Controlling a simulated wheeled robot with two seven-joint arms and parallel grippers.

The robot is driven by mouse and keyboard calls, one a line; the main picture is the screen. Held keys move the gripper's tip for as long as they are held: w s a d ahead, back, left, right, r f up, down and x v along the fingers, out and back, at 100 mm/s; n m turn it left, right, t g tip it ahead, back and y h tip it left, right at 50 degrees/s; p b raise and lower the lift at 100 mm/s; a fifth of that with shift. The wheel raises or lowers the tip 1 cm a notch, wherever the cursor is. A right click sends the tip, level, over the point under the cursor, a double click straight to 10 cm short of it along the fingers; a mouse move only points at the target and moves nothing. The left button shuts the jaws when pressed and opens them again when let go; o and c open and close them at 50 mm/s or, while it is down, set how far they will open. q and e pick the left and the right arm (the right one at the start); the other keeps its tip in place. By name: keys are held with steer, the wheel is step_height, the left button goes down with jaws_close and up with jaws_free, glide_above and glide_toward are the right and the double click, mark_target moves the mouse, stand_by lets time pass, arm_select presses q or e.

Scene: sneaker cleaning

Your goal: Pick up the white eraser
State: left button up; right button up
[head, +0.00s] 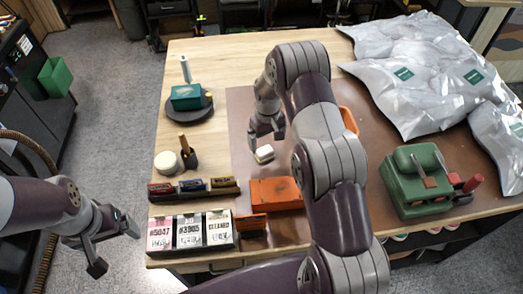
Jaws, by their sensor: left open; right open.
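The white eraser (264,154) is a small pale block lying on the brown mat (240,110) near the middle of the table. My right gripper (266,138) is open and points down just above and behind the eraser in the head view. Whether its fingers touch the eraser cannot be told. My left gripper (115,248) is open and empty, off the table's front left corner.
Several brushes (208,185) and labelled boxes (190,231) line the front left. An orange box (275,192) lies in front of the eraser. A green machine (418,182) stands right, with silver bags (425,65) behind. A teal box (187,97) sits back left.

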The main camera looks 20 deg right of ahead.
mark_target(265, 150)
steer(key=f+p, duration=0.1)
steer(key=f, duration=0.1)
steer(key=f+p, duration=0.1)
steer(key=f, duration=0.1)
steer(key=w+f+p, duration=0.1)
steer(key=f, duration=0.2)
steer(key=shift+w+a, duration=0.1)
steer(key=shift+a, duration=0.05)
steer(key=shift+f, duration=0.2)
steer(key=c, duration=0.7)
steer(key=shift+a+r, duration=0.1)
steer(key=c, duration=0.4)
steer(key=shift+c, duration=0.2)
